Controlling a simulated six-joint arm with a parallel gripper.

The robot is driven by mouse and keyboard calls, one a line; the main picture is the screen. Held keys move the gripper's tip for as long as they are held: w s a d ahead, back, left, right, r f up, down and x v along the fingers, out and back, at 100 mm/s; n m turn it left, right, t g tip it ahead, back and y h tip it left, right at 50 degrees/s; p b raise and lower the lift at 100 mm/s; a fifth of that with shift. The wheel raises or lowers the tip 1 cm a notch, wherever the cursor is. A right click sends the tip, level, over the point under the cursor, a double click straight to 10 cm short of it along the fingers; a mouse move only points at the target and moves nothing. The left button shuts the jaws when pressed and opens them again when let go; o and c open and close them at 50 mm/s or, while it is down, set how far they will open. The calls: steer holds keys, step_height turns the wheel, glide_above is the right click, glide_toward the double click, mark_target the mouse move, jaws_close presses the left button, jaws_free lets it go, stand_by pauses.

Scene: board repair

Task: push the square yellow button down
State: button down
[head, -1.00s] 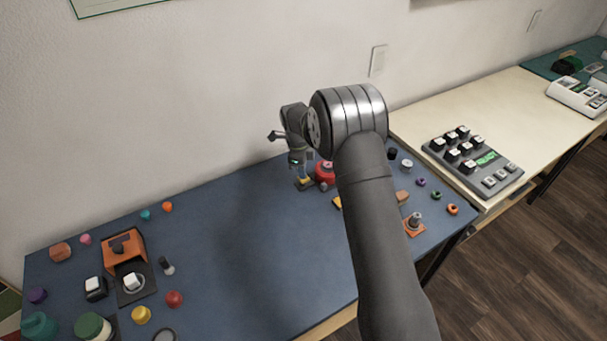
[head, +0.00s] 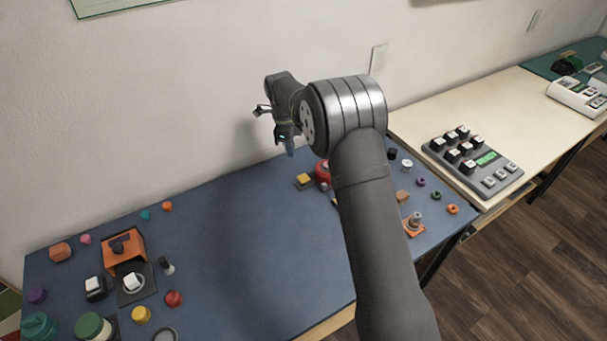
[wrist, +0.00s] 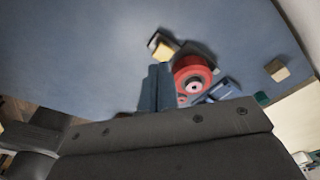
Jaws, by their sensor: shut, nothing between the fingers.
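The square yellow button (head: 304,178) sits on a small dark base on the blue table, near the wall. It also shows in the wrist view (wrist: 163,51), just beyond my fingertips. My gripper (head: 291,151) is shut and empty. It hangs above the table, up and slightly left of the button in the head view, with its fingertips pointing down and apart from it. In the wrist view the two blue-grey fingers (wrist: 157,68) lie together. How far down the button sits cannot be told at this size.
A red round object (head: 322,172) stands right beside the button, partly behind my arm. An orange stand (head: 124,249) and several small items occupy the table's left side. The middle of the blue table (head: 235,225) is clear. The wall rises close behind.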

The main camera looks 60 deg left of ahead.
step_height(320, 180, up, 10)
steer(key=shift+s+a+f, duration=0.2)
steer(key=shift+s+a, duration=0.1)
steer(key=shift+s, duration=0.05)
glide_above(301, 177)
step_height(301, 177, down, 14)
steer(key=shift+r, duration=0.1)
steer(key=shift+d+r, duration=0.1)
steer(key=shift+r, duration=0.45)
stand_by(0.3)
